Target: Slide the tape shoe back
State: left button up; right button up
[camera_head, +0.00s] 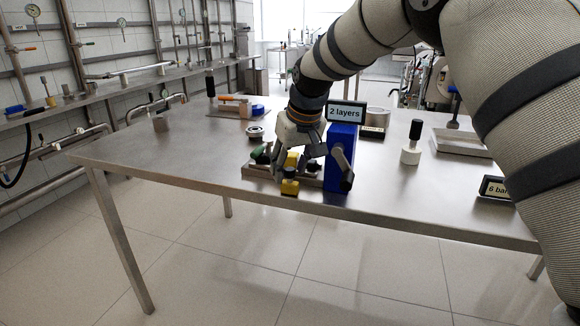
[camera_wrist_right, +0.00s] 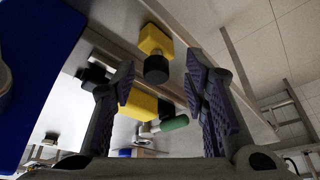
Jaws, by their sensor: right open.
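A yellow block with a black knob (camera_head: 289,187) stands at the front edge of a low metal fixture (camera_head: 256,172) on the table; it also shows between my fingers in the right wrist view (camera_wrist_right: 155,40). A second yellow block (camera_head: 292,159) sits behind it on the fixture, beside a green handle (camera_wrist_right: 175,123). I cannot tell for sure which yellow part is the tape shoe. My right gripper (camera_head: 291,171) is open and points down over the fixture. Its spread fingers (camera_wrist_right: 160,80) hold nothing. My left gripper is not in view.
A blue housing (camera_head: 338,150) with a crank and a "2 layers" display (camera_head: 346,112) stands close on the right of my right gripper. A white base with a black handle (camera_head: 410,157) and a grey tray (camera_head: 462,144) stand further right.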

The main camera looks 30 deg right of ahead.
jog(key=v, duration=1.2)
jog(key=s+a+f+g, duration=0.1)
jog(key=s+f, duration=0.1)
jog(key=f, duration=0.8)
jog(key=s+a+f+g, duration=0.1)
jog(key=s+a+f, duration=0.1)
jog(key=f, duration=0.8)
jog(key=s+a+f+g, duration=0.1)
jog(key=s+f, duration=0.4)
jog(key=f, duration=0.2)
jog(key=s+a+f, duration=0.1)
jog(key=s+f, duration=0.3)
jog(key=f, duration=0.3)
jog(key=s+a+f+g, duration=0.2)
jog(key=s+f, duration=0.6)
jog(key=s, duration=0.6)
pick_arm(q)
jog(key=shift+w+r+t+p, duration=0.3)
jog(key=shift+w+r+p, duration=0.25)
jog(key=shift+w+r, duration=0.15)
pick_arm(e)
jog(key=s+a+g, duration=0.1)
jog(key=s+a, duration=0.1)
jog(key=s, duration=1.7)
jog(key=shift+a+f+g, duration=0.3)
jog(key=shift+f+g, duration=0.1)
jog(key=shift+f, duration=0.05)
jog(key=shift+c, duration=0.6)
